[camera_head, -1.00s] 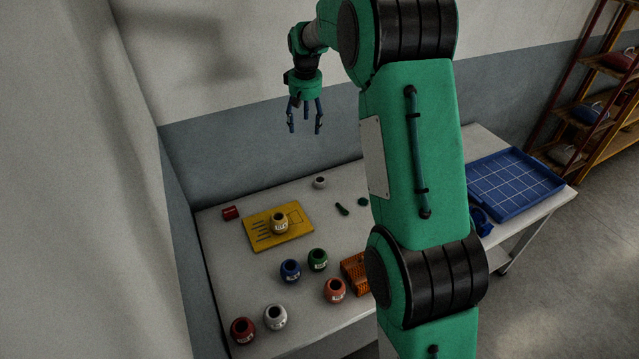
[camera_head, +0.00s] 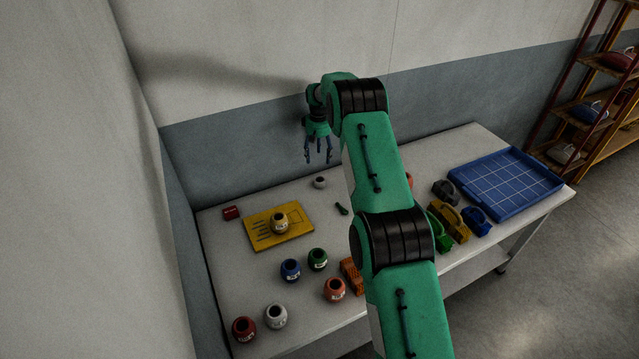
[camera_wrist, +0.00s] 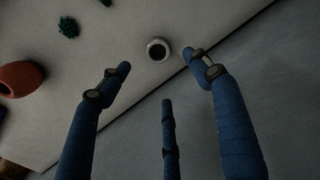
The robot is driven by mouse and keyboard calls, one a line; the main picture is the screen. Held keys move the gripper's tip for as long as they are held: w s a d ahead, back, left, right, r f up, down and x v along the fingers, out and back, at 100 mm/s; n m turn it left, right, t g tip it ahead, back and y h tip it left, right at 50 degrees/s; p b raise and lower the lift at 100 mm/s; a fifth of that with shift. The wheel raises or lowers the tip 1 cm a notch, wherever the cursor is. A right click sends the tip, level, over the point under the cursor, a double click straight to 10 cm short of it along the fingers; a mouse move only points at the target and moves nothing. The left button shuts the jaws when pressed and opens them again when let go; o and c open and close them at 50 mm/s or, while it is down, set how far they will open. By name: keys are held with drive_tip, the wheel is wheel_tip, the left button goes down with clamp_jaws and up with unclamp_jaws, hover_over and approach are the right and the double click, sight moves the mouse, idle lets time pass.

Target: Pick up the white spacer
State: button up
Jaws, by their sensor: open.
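A small white ring-shaped spacer (camera_head: 319,182) with a dark hole stands upright on the table near its back edge. It also shows in the wrist view (camera_wrist: 158,49), top centre, between the tips of the two outer fingers in the picture. My gripper (camera_head: 318,160) has three blue fingers pointing down, spread open and empty. It hangs above the spacer and appears not to touch it. In the wrist view the gripper (camera_wrist: 160,76) is open, with the spacer just beyond its fingertips.
Several coloured pots, including a larger white one (camera_head: 275,316), stand in front. A small dark green piece (camera_head: 342,209) lies right of the spacer. A blue tray (camera_head: 506,184) is at the far right. The wall is close behind.

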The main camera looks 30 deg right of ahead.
drive_tip(key=shift+w+d+f, duration=0.1)
drive_tip(key=shift+d+f, duration=0.2)
drive_tip(key=shift+f, duration=0.6)
drive_tip(key=shift+f, duration=0.1)
hover_over(320, 181)
drive_tip(key=s+a, duration=0.1)
drive_tip(key=s, duration=0.1)
drive_tip(key=shift+w+f, duration=0.2)
drive_tip(key=shift+f, duration=4.05)
drive_tip(key=shift+s+f, duration=0.1)
drive_tip(key=shift+f, duration=2.45)
drive_tip(key=c, duration=1.2)
